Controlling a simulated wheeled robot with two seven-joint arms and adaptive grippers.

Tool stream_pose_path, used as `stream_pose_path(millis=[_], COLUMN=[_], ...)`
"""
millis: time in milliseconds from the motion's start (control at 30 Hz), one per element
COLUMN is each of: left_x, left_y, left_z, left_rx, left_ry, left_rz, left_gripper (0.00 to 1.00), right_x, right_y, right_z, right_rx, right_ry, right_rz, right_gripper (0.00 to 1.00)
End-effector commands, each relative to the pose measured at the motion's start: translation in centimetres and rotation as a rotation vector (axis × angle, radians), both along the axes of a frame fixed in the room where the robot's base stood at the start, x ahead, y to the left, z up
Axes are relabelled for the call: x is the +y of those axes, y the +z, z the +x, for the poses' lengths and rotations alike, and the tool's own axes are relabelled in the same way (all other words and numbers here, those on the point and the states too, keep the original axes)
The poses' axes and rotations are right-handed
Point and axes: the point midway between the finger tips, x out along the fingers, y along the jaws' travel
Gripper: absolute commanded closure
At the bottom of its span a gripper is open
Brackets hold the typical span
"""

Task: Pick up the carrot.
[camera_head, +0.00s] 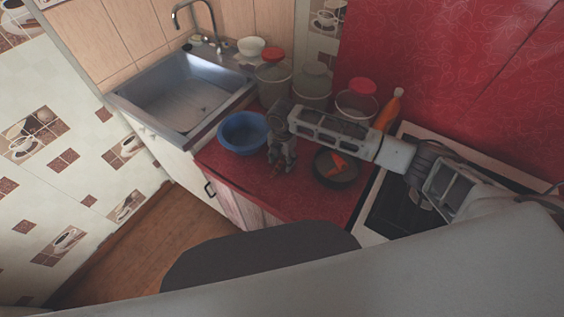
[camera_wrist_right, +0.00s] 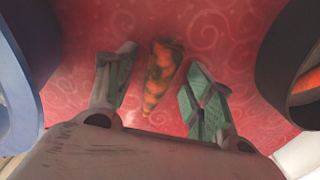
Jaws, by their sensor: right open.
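An orange carrot with dark mottled patches (camera_wrist_right: 163,72) lies on the red counter in the right wrist view. My right gripper (camera_wrist_right: 160,88) is open, with one green-padded finger on each side of the carrot and a visible gap to both. In the head view my right gripper (camera_head: 281,168) points down over the counter, between the blue bowl and the dark pan. There the gripper largely hides the carrot. My left gripper is not in view.
A blue bowl (camera_head: 224,143) stands left of the gripper. A dark pan (camera_head: 346,182) with an orange piece (camera_head: 338,165) inside stands right. Jars (camera_head: 312,88) and an orange bottle (camera_head: 388,110) stand behind. The sink (camera_head: 180,95) is at left, the stove (camera_head: 392,207) at right.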

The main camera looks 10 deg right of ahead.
Motion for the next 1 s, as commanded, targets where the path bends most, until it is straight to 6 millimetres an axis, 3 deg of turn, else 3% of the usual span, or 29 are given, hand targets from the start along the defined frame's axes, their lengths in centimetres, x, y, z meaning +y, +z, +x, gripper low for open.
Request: stream_pose_path(millis=[267,667,1000], left_x=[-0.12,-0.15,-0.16], left_y=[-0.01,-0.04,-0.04], left_z=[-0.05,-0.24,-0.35], left_rx=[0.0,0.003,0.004], left_ry=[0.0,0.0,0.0], left_rz=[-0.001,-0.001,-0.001], left_gripper=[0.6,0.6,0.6], right_x=[0.01,0.01,0.01], right_y=[0.04,0.07,0.41], right_z=[0.01,0.02,0.06], right_rx=[0.0,-0.001,-0.001], right_ry=[0.0,0.0,0.0], right_rz=[0.0,0.001,0.001], right_gripper=[0.47,0.95,0.95])
